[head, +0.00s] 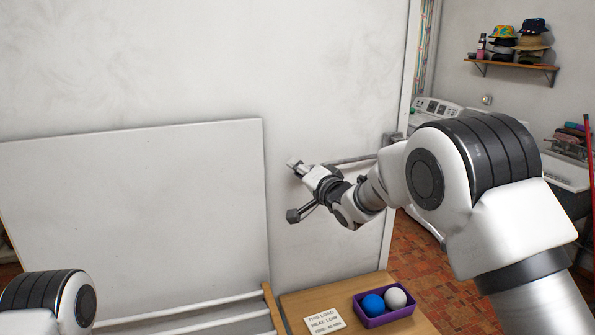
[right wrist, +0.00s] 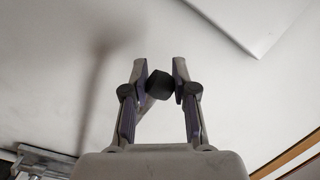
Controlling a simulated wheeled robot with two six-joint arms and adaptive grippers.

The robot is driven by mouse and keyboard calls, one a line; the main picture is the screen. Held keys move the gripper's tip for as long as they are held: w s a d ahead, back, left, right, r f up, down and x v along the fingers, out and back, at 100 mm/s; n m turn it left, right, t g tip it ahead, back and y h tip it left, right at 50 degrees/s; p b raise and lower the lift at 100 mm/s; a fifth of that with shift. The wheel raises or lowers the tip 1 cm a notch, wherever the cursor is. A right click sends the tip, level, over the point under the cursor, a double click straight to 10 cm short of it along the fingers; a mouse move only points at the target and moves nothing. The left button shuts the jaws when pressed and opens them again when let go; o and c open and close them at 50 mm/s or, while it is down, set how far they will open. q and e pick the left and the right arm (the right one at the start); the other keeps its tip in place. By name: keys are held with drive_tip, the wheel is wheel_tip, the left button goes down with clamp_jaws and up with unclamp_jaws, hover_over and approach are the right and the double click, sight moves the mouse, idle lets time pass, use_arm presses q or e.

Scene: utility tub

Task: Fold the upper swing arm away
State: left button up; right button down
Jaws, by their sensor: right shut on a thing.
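My right gripper (head: 297,185) is in front of the white wall, right of the large white panel. In the right wrist view its two fingers (right wrist: 160,78) are closed around a grey rod with a black end cap (right wrist: 160,85), which I take for the upper swing arm. In the head view the black cap (head: 293,215) juts out below the fingers, and the wrist hides much of the rod. A pale bar (head: 352,160) runs right to a wall bracket (head: 393,138); I cannot tell if it is the same arm. My left gripper is out of view.
The white panel (head: 130,200) stands left of the gripper, with pale rails (head: 200,308) below. A wooden top (head: 345,290) holds a note card (head: 323,321) and a purple tray (head: 384,318) with a blue and a white ball. A metal fitting (right wrist: 42,160) shows at the wrist view's lower left.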

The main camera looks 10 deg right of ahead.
drive_tip(key=c, duration=1.1)
unclamp_jaws()
drive_tip(key=shift+d+r, duration=0.1)
drive_tip(key=shift+r, duration=0.1)
drive_tip(key=shift+o, duration=1.1)
drive_tip(key=shift+d, duration=0.1)
drive_tip(key=shift+s+d, duration=0.15)
drive_tip(key=shift+s, duration=0.05)
drive_tip(key=shift+s+f, duration=0.1)
drive_tip(key=shift+s, duration=0.1)
drive_tip(key=v, duration=1.1)
drive_tip(key=shift+s+d, duration=0.2)
